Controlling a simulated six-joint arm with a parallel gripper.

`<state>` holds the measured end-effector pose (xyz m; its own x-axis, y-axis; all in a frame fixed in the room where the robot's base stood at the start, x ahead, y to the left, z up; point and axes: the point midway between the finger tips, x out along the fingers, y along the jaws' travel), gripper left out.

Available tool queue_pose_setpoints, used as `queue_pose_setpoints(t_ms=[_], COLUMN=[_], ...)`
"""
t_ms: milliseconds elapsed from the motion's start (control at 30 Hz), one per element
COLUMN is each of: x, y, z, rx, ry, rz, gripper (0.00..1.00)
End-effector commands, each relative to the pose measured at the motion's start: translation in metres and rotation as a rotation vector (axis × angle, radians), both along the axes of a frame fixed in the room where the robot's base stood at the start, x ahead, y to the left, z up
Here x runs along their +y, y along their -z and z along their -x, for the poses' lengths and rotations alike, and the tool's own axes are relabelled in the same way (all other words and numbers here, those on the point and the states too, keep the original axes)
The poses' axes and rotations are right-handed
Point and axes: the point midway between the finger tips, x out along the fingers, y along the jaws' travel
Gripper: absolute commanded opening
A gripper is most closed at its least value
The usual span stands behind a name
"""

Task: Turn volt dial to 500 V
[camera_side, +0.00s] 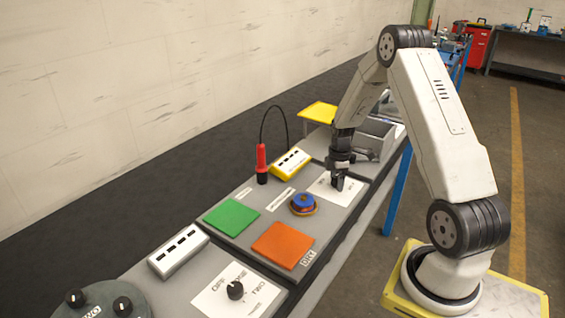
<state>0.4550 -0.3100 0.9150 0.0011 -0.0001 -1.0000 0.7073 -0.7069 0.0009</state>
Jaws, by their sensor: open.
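My gripper (338,184) points straight down, low over a white printed plate (325,192) at the far right of the grey panel. It is open, its fingers dark and close to the plate. They cover part of the plate, and I cannot make out a dial between them. The print on both plates is too small to read surely, so I cannot tell which dial is marked in volts.
A green pad (231,217), an orange pad (283,244) and a blue-and-orange round part (303,203) lie left of my gripper. A red probe (262,163) with a black cable stands upright beside a yellow box (290,163). A grey metal bin (373,140) stands behind.

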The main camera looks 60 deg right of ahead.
Motion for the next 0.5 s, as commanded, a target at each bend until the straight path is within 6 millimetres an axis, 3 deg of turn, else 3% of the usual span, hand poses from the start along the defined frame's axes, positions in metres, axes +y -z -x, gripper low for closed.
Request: queue_pose_setpoints(t_ms=[67, 333, 500], x=[0.0, 0.0001, 0.0], y=[-0.0001, -0.0002, -0.0003], z=[0.0, 0.0001, 0.0], rx=[0.0, 0.0, 0.0], ry=[0.0, 0.0, 0.003], rz=[0.0, 0.0, 0.0], gripper=[0.86, 0.01, 0.0])
